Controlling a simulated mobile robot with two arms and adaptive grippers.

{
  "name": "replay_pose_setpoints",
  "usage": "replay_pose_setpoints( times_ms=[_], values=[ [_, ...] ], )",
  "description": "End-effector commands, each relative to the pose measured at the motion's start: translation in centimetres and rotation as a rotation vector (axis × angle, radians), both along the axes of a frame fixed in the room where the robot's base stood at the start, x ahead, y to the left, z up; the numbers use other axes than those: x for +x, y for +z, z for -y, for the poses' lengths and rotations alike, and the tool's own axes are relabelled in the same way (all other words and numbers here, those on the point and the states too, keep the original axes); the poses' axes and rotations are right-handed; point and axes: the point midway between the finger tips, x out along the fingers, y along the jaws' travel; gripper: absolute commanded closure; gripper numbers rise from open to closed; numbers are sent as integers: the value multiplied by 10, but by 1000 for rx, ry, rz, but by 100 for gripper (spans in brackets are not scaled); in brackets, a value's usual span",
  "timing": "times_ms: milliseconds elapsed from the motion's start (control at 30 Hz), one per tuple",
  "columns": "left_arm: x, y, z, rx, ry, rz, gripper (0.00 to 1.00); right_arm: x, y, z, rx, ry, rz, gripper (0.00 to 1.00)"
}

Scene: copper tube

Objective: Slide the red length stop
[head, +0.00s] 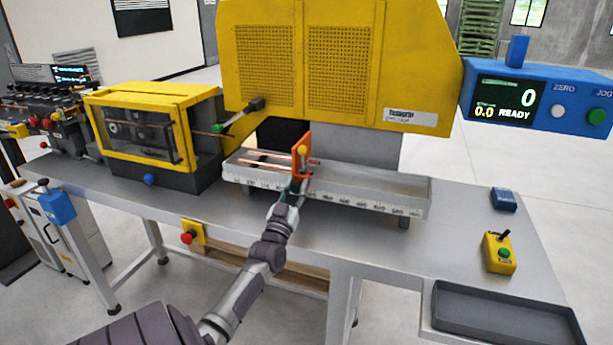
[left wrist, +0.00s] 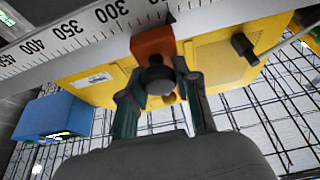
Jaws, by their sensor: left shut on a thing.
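The red length stop (head: 300,163) is an orange-red upright plate with a yellow knob near its top, set on a grey tray with a ruler (head: 360,198) along its front. In the left wrist view the stop (left wrist: 152,42) sits by the ruler scale, between the 250 and 300 marks. A dark round knob (left wrist: 157,78) on the stop's front is between my left fingers. My left gripper (head: 296,186) is shut on this stop from the front; it also shows in the left wrist view (left wrist: 163,88). My right gripper is not in view.
A yellow machine housing (head: 330,60) stands behind the tray. Copper tube (head: 262,163) lies in the tray left of the stop. A blue display box (head: 540,100) reads 0 and READY. The tray is clear right of the stop. A grey bin (head: 508,318) sits front right.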

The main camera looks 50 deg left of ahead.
Motion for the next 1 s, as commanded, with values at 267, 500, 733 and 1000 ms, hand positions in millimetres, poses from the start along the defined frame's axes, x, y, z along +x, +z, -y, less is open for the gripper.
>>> replay_pose_setpoints(
  times_ms=[267, 500, 733, 1000],
  values=[
    [-1, -1, -1, -2, 0, -1, 100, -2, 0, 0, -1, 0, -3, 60],
    [0, -1, -1, -1, 0, -2, 44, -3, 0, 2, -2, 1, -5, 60],
    [0, -1, -1, -1, 0, -2, 44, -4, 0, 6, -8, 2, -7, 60],
    [-20, -12, 12, -1, 0, -4, 44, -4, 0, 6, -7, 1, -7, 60]
  ],
)
